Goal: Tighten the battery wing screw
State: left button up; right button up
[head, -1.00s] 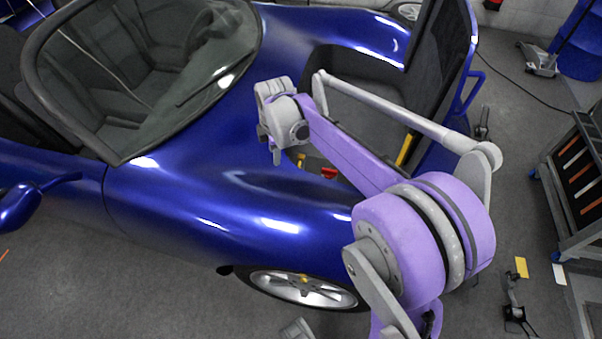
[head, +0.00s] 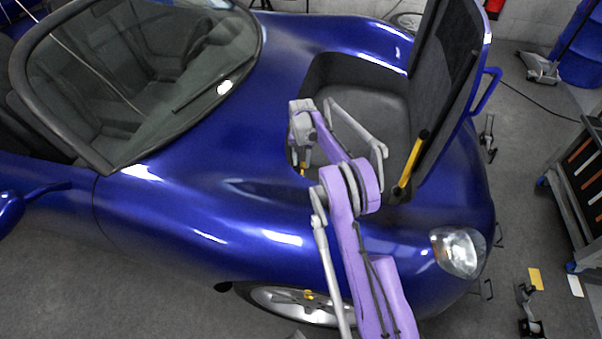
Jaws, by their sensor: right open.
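The blue car (head: 190,215) stands with its front compartment (head: 350,92) open. My right arm reaches over the near fender into the compartment's near left corner. My right gripper (head: 304,161) points down there and is open. A small yellow bit (head: 303,171) shows just below its fingertips; I cannot tell whether it is the wing screw or whether the gripper touches it. The battery and its wing screw are otherwise not identifiable, hidden behind my arm and the compartment edge. My left gripper is not in view.
The raised lid (head: 449,95) stands at the compartment's right side, with a yellow strut (head: 412,160) beside it. A tool cart (head: 580,190) stands at the far right. The floor between car and cart is mostly clear, with a few small items.

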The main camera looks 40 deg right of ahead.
aim_at(301, 174)
notch_tip(301, 174, down, 6)
jog(key=shift+f+b, duration=0.25)
jog(key=shift+b, duration=0.1)
jog(key=shift+c, duration=0.2)
grip_shut()
